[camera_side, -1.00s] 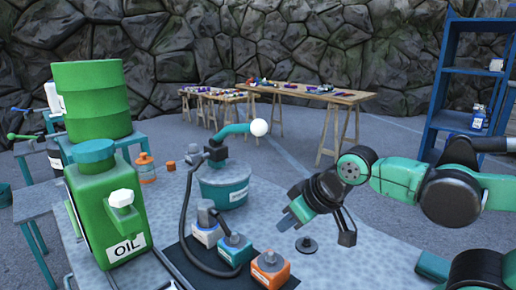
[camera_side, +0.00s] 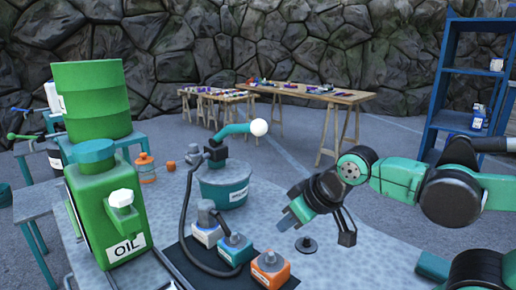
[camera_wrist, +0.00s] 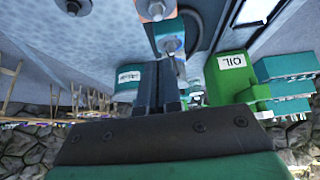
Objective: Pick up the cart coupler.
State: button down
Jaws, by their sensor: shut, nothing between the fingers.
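My gripper (camera_side: 284,225) is shut and empty, above the table and to the right of the coupler blocks. In the wrist view its closed fingers (camera_wrist: 170,72) reach forward from the dark palm. A grey elbow-shaped fitting (camera_side: 206,213), which looks like the cart coupler, sits on the blue-and-white block (camera_side: 207,236). The teal block (camera_side: 236,250) and orange block (camera_side: 270,269) stand beside it on a black mat. The orange block also shows in the wrist view (camera_wrist: 155,9). The block labels are too small to read. My gripper touches none of these.
A black hose (camera_side: 184,215) runs from the valve stand on the teal reel base (camera_side: 224,186) down to the mat. A green oil can (camera_side: 104,212) stands at left. A black disc with a stub (camera_side: 306,245) lies below my gripper. The table around it is clear.

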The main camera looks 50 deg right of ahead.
jog(key=shift+c, duration=0.7)
grip_release()
jog(key=n+g+y, duration=0.2)
jog(key=n+g, duration=0.1)
jog(key=n, duration=0.3)
send_near(209, 204)
jog(key=x, duration=0.6)
jog(key=shift+a+f, duration=0.1)
jog(key=shift+w+f+n+g, duration=0.3)
jog(key=shift+w+f+n, duration=0.1)
jog(key=shift+f, duration=0.15)
jog(key=shift+x, duration=2.55)
